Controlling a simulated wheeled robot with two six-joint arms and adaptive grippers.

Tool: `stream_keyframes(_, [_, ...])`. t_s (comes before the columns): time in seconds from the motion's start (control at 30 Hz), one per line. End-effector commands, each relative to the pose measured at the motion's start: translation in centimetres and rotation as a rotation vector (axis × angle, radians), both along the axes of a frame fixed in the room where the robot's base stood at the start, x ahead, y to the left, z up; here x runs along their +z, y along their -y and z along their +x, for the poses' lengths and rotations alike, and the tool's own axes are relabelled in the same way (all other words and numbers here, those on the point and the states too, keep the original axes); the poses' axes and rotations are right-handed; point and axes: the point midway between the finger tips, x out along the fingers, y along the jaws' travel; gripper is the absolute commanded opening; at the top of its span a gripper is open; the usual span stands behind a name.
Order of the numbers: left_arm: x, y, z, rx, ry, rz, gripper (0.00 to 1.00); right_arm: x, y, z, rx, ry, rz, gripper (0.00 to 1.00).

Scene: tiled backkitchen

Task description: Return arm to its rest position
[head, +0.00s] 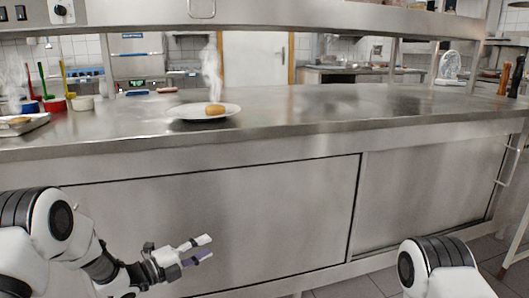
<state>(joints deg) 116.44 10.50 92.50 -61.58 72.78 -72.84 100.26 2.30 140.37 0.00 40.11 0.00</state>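My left arm comes in from the lower left, and its gripper (197,250) is open and empty. It hangs in front of the steel cabinet doors, below the counter top, with its fingers pointing right. My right arm shows only as a white and dark link (437,268) at the lower right; its gripper is out of the frame.
The steel counter (300,110) runs across the view. A white plate (185,111) with a small golden bread-like piece (215,109) stands on it. Several small bowls, such as a red one (56,105), stand at left. The counter's right half is mostly clear.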

Motion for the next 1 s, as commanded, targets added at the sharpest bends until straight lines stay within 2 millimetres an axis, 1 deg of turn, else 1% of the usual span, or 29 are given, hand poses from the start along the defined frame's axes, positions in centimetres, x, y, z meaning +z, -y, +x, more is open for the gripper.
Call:
stream_keyframes(0.03, [-4.4, 0.4, -1.8, 0.043, -0.152, -0.034, 0.36, 0.0, 0.0, 0.0, 0.0, 0.0, 0.0, 0.0])
stream_keyframes(0.07, [-6.9, 0.5, -2.9, 0.079, -0.246, -0.058, 0.36, 0.0, 0.0, 0.0, 0.0, 0.0, 0.0, 0.0])
stream_keyframes(0.1, [-10.1, 0.5, -4.7, 0.129, -0.372, -0.087, 0.36, 0.0, 0.0, 0.0, 0.0, 0.0, 0.0, 0.0])
stream_keyframes(0.17, [-14.7, 0.4, -7.8, 0.217, -0.565, -0.129, 0.36, 0.0, 0.0, 0.0, 0.0, 0.0, 0.0, 0.0])
stream_keyframes(0.2, [-17.5, 0.2, -10.1, 0.281, -0.691, -0.155, 0.36, 0.0, 0.0, 0.0, 0.0, 0.0, 0.0, 0.0])
stream_keyframes(0.27, [-21.3, -0.3, -14.0, 0.391, -0.882, -0.192, 0.36, 0.0, 0.0, 0.0, 0.0, 0.0, 0.0, 0.0])
stream_keyframes(0.3, [-23.5, -0.7, -16.8, 0.471, -1.004, -0.215, 0.36, 0.0, 0.0, 0.0, 0.0, 0.0, 0.0, 0.0])
stream_keyframes(0.37, [-26.2, -1.5, -21.3, 0.606, -1.18, -0.247, 0.36, 0.0, 0.0, 0.0, 0.0, 0.0, 0.0, 0.0])
stream_keyframes(0.4, [-27.6, -2.2, -24.2, 0.701, -1.286, -0.269, 0.36, 0.0, 0.0, 0.0, 0.0, 0.0, 0.0, 0.0])
stream_keyframes(0.47, [-28.9, -3.2, -28.3, 0.848, -1.421, -0.301, 0.36, 0.0, 0.0, 0.0, 0.0, 0.0, 0.0, 0.0])
stream_keyframes(0.5, [-29.4, -3.9, -30.8, 0.948, -1.498, -0.323, 0.36, 0.0, 0.0, 0.0, 0.0, 0.0, 0.0, 0.0])
stream_keyframes(0.53, [-29.6, -4.4, -32.6, 1.026, -1.55, -0.34, 0.36, 0.0, 0.0, 0.0, 0.0, 0.0, 0.0, 0.0])
stream_keyframes(0.57, [-29.6, -5.0, -34.3, 1.105, -1.596, -0.361, 0.36, 0.0, 0.0, 0.0, 0.0, 0.0, 0.0, 0.0])
stream_keyframes(0.6, [-29.5, -5.7, -36.4, 1.217, -1.65, -0.392, 0.36, 0.0, 0.0, 0.0, 0.0, 0.0, 0.0, 0.0])
stream_keyframes(0.67, [-29.2, -6.8, -39.4, 1.385, -1.715, -0.445, 0.36, 0.0, 0.0, 0.0, 0.0, 0.0, 0.0, 0.0])
stream_keyframes(0.7, [-29.0, -7.5, -41.3, 1.505, -1.748, -0.487, 0.36, 0.0, 0.0, 0.0, 0.0, 0.0, 0.0, 0.0])
stream_keyframes(0.73, [-28.8, -8.0, -42.6, 1.603, -1.767, -0.527, 0.36, 0.0, 0.0, 0.0, 0.0, 0.0, 0.0, 0.0])
stream_keyframes(0.77, [-28.6, -8.5, -43.6, 1.703, -1.777, -0.58, 0.36, 0.0, 0.0, 0.0, 0.0, 0.0, 0.0, 0.0])
stream_keyframes(0.8, [-28.7, -8.8, -44.0, 1.802, -1.777, -0.659, 0.36, 0.0, 0.0, 0.0, 0.0, 0.0, 0.0, 0.0])
stream_keyframes(0.83, [-28.7, -8.8, -44.2, 1.849, -1.784, -0.713, 0.36, 0.0, 0.0, 0.0, 0.0, 0.0, 0.0, 0.0])
stream_keyframes(0.87, [-27.4, -8.8, -44.1, 1.865, -1.782, -0.744, 0.36, 1.3, 0.0, 0.0, 0.0, -0.001, 0.0, 0.0])
stream_keyframes(0.9, [-25.4, -8.8, -44.1, 1.857, -1.782, -0.737, 0.36, 3.3, 0.0, -0.1, 0.0, -0.002, 0.0, 0.0])
stream_keyframes(0.97, [-23.6, -8.7, -44.0, 1.854, -1.781, -0.735, 0.36, 5.1, 0.0, 0.0, 0.0, 0.001, 0.0, 0.0])
stream_keyframes(1.0, [-22.5, -8.7, -44.0, 1.853, -1.782, -0.735, 0.36, 6.3, 0.0, 0.1, 0.0, 0.001, 0.0, 0.0])
